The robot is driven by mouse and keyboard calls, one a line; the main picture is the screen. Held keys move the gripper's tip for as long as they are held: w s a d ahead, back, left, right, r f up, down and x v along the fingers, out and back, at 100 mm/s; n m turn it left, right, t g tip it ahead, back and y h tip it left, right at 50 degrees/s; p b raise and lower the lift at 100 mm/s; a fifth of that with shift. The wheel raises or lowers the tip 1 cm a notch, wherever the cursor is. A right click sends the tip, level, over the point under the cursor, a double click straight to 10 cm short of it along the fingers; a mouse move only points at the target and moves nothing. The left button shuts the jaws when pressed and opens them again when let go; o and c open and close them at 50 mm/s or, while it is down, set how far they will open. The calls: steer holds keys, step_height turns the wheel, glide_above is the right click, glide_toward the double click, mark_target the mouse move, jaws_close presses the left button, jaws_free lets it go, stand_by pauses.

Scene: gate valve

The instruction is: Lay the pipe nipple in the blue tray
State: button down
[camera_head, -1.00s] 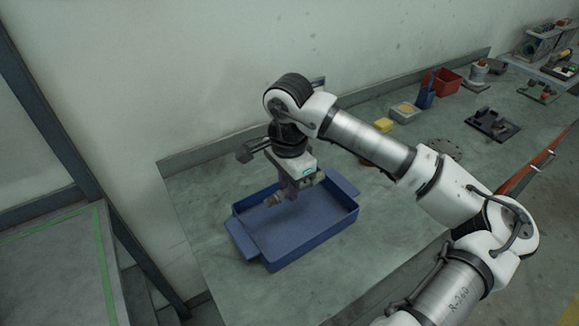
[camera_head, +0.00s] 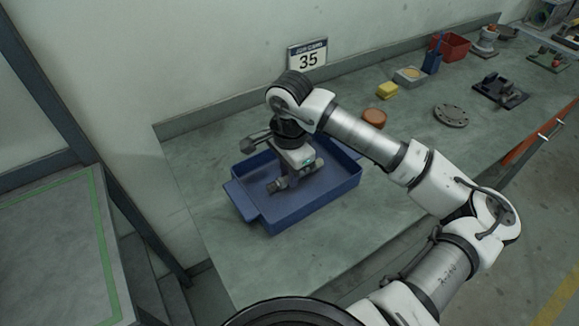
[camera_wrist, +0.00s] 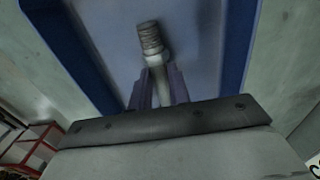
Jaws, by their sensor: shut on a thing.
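The blue tray (camera_head: 318,206) lies on the workbench, left of the middle in the head view. Its floor and two side walls also show in the wrist view (camera_wrist: 232,50). My gripper (camera_head: 279,184) points down inside the tray's outline, low over its floor. It is shut on the pipe nipple (camera_wrist: 150,40), a grey metal piece with a threaded end that sticks out beyond the fingers. In the head view the nipple (camera_head: 273,187) lies roughly level between the fingertips. I cannot tell whether it touches the tray floor.
A yellow block (camera_head: 387,90), an orange-brown round piece (camera_head: 374,118) and a grey flange (camera_head: 451,115) lie to the right on the bench. A red bin (camera_head: 452,46) stands farther back. Bench in front of the tray is clear.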

steer(key=shift+f, duration=0.15)
steer(key=c, duration=1.2)
jaws_free()
steer(key=shift+c, duration=0.2)
step_height(320, 180, up, 14)
steer(key=b, duration=0.3)
steer(key=shift+s+f, duration=0.1)
steer(key=shift+f, duration=0.05)
